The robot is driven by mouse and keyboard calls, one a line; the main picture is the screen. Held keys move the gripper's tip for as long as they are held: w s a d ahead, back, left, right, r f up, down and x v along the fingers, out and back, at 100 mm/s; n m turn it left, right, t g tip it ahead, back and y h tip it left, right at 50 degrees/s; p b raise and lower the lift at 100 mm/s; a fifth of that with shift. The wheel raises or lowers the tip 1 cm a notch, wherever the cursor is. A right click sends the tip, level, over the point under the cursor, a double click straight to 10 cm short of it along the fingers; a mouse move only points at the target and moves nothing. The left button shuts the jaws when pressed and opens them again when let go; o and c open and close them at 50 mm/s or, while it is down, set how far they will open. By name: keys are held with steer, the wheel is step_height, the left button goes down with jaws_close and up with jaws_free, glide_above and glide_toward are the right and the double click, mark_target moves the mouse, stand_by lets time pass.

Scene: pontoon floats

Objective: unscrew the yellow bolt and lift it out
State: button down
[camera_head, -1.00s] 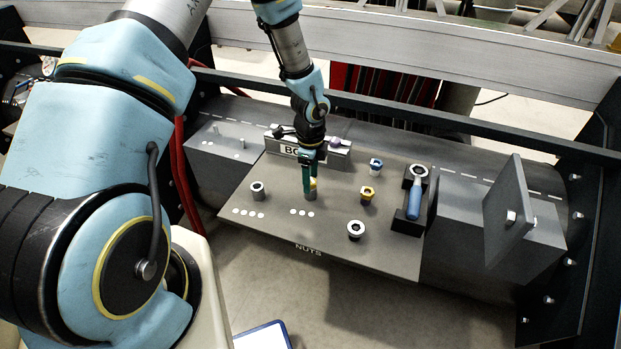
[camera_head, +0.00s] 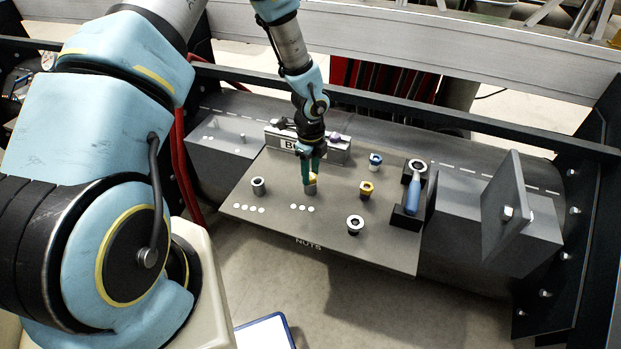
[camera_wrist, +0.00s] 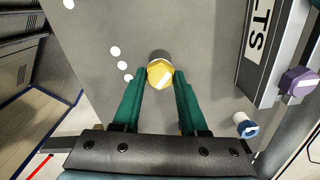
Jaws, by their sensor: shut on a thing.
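The yellow bolt (camera_head: 313,178) sits at the top of a grey upright sleeve (camera_head: 310,190) on the dark work plate. In the wrist view the yellow hex head (camera_wrist: 160,75) is seen from above, with the grey sleeve partly showing behind it. My gripper (camera_head: 312,173) points down at it, with its green fingers on either side of the head, shut on the bolt. In the head view the fingers hide part of the bolt. Its thread is not visible, and I cannot tell how far it sits in the sleeve.
A grey rack labelled BOLTS (camera_wrist: 262,45) stands behind, with a purple bolt (camera_wrist: 298,84) at it. On the plate (camera_head: 330,240) are a blue-topped piece (camera_head: 375,160), a yellow-collared piece (camera_head: 367,188), a nut (camera_head: 355,223), a grey sleeve (camera_head: 258,186) and a blue-handled tool (camera_head: 412,195).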

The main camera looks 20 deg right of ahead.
steer(key=n+b, duration=0.2)
steer(key=n, duration=0.2)
steer(key=shift+f, duration=0.15)
steer(key=n+b, duration=0.1)
steer(key=n, duration=0.3)
steer(key=shift+n, duration=0.3)
steer(key=n, duration=0.3)
steer(key=shift+r, duration=0.2)
steer(key=n+b, duration=0.1)
steer(key=n, duration=1)
steer(key=shift+b, duration=0.3)
steer(key=shift+n, duration=0.7)
